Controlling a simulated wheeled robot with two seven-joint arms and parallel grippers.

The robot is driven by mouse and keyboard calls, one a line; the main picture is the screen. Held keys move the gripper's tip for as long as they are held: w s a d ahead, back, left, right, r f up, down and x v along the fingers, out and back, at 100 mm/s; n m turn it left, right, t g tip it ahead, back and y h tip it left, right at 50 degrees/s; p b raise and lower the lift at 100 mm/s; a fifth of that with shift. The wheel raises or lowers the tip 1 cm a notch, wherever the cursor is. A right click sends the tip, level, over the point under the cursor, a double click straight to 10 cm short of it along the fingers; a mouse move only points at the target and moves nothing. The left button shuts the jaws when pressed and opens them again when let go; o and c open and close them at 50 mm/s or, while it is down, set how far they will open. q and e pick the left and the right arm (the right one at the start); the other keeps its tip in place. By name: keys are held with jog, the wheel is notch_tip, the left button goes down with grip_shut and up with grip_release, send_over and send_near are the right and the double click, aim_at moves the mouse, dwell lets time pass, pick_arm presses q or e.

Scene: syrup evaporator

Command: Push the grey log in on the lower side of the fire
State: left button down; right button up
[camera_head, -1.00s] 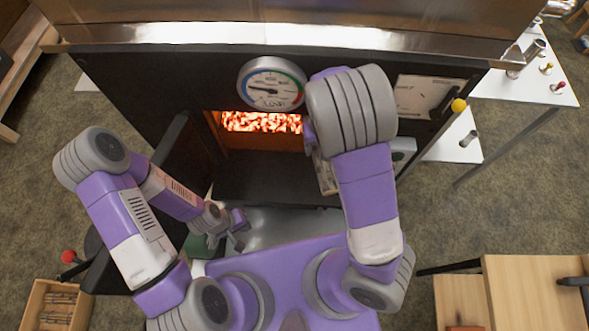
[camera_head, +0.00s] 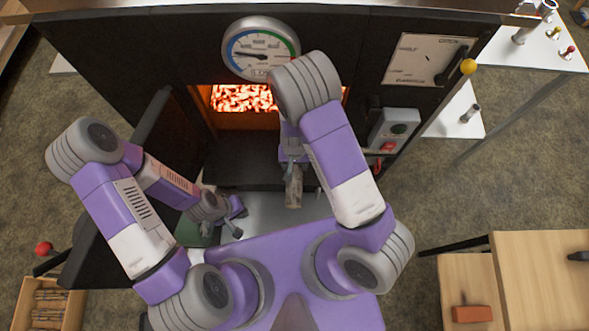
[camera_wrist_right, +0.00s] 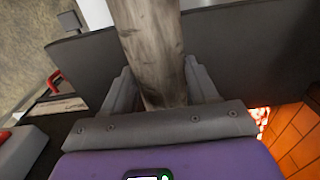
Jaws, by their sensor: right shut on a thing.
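The grey log (camera_head: 293,190) is a weathered stick that hangs from my right gripper (camera_head: 292,160), in front of the firebox's dark sill. In the right wrist view the log (camera_wrist_right: 152,45) runs up between the two fingers (camera_wrist_right: 158,88), which are shut on it. The fire (camera_head: 243,98) is a bed of glowing orange coals inside the open firebox, behind and left of the log. My right forearm hides the fire's right part. My left gripper (camera_head: 234,216) is low, left of the log, with its fingers apart and nothing seen between them.
The black fire door (camera_head: 160,135) stands open on the left. A round gauge (camera_head: 261,49) is above the opening. A button box (camera_head: 395,131) and a yellow-knobbed lever (camera_head: 467,68) are to the right. A wooden crate (camera_head: 50,302) stands at lower left, a wooden table (camera_head: 540,270) at lower right.

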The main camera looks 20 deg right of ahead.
jog(key=shift+w+d+f+b, duration=0.3)
jog(key=shift+w+f+b, duration=0.3)
jog(key=shift+w, duration=0.5)
jog(key=shift+w+d+f+b, duration=0.4)
jog(key=shift+w+f, duration=0.35)
jog(key=shift+w, duration=0.35)
jog(key=shift+w+d+f+b, duration=0.25)
jog(key=shift+w+f+b, duration=0.35)
jog(key=shift+w, duration=0.5)
jog(key=o, duration=1.4)
notch_tip(320, 180, up, 8)
jog(key=p, duration=0.3)
jog(key=shift+f, duration=0.2)
jog(key=shift+f, duration=0.1)
